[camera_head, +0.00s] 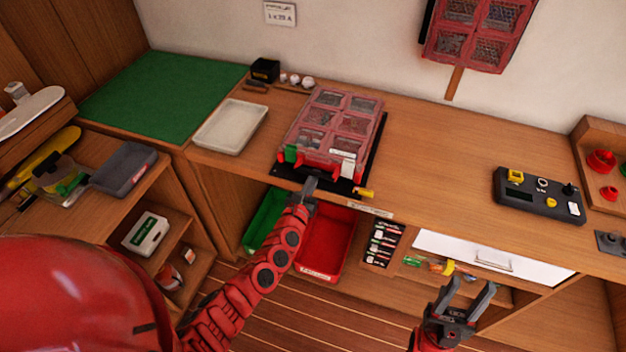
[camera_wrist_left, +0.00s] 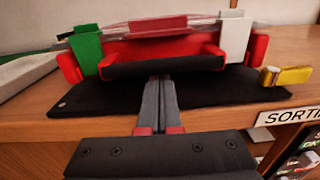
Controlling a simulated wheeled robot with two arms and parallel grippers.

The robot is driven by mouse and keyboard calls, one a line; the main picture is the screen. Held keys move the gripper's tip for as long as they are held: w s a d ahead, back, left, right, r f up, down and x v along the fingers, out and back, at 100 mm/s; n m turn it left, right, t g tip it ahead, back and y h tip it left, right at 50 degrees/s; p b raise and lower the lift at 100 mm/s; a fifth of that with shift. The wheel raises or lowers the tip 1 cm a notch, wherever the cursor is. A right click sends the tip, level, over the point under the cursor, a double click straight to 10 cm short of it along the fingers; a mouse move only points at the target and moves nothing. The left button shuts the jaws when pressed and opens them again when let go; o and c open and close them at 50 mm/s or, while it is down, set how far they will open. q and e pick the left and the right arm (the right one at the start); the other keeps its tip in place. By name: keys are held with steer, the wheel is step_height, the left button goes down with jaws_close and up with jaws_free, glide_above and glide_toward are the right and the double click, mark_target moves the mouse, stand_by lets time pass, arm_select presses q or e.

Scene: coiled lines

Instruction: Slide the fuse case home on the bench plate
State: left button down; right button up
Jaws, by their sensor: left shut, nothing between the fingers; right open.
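The fuse case (camera_head: 326,128) is a red box with a clear lid over several compartments. It sits on the black bench plate (camera_head: 378,150) at the front of the bench, and a strip of the plate shows bare at its right and front. In the left wrist view the case's red front (camera_wrist_left: 160,48) has a dark handle, a green latch and a white latch. My left gripper (camera_head: 311,184) is shut and empty at the plate's front edge; its fingers (camera_wrist_left: 161,80) point at the handle, and contact cannot be told. My right gripper (camera_head: 466,288) is open and empty, low before the drawer.
A yellow-tipped piece (camera_head: 364,192) sits at the plate's front right corner. A pale tray (camera_head: 230,124) and green mat (camera_head: 165,95) lie left. A black control box (camera_head: 540,196) lies right. Green and red bins (camera_head: 325,245) are under the bench. The bench between plate and control box is clear.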

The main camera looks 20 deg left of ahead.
mark_target(319, 167)
arm_select(q)
steer(key=shift+w, duration=0.1)
steer(key=w+b, duration=0.2)
steer(key=w, duration=0.1)
steer(key=shift+d+f, duration=0.1)
steer(key=shift+f, duration=0.05)
steer(key=shift+w+r, duration=0.25)
steer(key=shift+s+r, duration=0.1)
steer(key=shift+r, duration=0.05)
